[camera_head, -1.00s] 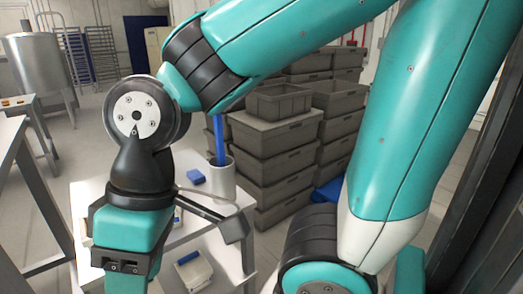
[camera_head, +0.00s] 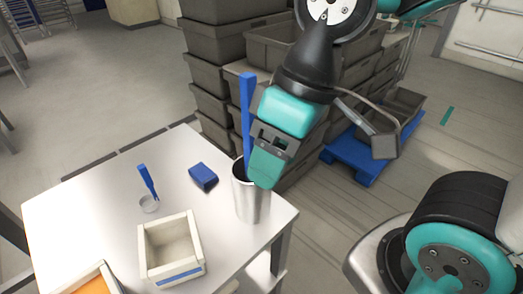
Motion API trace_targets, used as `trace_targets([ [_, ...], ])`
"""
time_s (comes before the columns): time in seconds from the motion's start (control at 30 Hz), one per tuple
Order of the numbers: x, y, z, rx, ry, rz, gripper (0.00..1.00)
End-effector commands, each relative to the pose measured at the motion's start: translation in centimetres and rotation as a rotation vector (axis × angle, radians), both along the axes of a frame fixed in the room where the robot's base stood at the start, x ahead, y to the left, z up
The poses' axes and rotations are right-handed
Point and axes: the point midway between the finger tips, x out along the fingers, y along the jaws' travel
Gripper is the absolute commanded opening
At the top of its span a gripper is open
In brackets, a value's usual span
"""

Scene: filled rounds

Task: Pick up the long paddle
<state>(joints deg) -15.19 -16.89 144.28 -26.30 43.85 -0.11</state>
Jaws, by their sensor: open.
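The long paddle (camera_head: 247,105) is blue and stands upright in a tall metal cylinder (camera_head: 250,205) at the right part of the white table. Its lower end is hidden inside the cylinder. My gripper (camera_head: 265,176) is open, pointing down, just right of the paddle and over the cylinder's right rim in the picture. I see no hold on the paddle, and I cannot tell whether the gripper touches it or the cylinder.
The white table (camera_head: 95,195) also bears a small blue block (camera_head: 203,176), a pale open box (camera_head: 171,258) and an orange-filled box (camera_head: 97,282) at the front. Stacked grey crates (camera_head: 220,75) stand behind. A blue pallet (camera_head: 352,158) lies on the floor at right.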

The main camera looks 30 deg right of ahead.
Motion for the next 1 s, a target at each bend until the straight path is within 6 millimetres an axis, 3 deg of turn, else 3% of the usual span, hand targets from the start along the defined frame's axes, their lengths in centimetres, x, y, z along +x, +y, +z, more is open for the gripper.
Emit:
trace_targets([
  [0.17,6.8,-1.4,5.0,-0.137,-0.016,-0.05,0.55],
  [0.3,12.3,-3.3,10.1,-0.251,-0.001,-0.147,0.55],
  [0.4,14.9,-4.1,13.2,-0.299,0.019,-0.215,0.55],
  [0.53,16.6,-4.6,15.9,-0.328,0.044,-0.275,0.55],
  [0.63,17.1,-4.7,16.4,-0.335,0.057,-0.296,0.55],
  [0.73,17.2,-4.7,15.4,-0.338,0.063,-0.299,0.55],
  [1.0,17.0,-4.6,9.2,-0.339,0.063,-0.296,0.55],
])
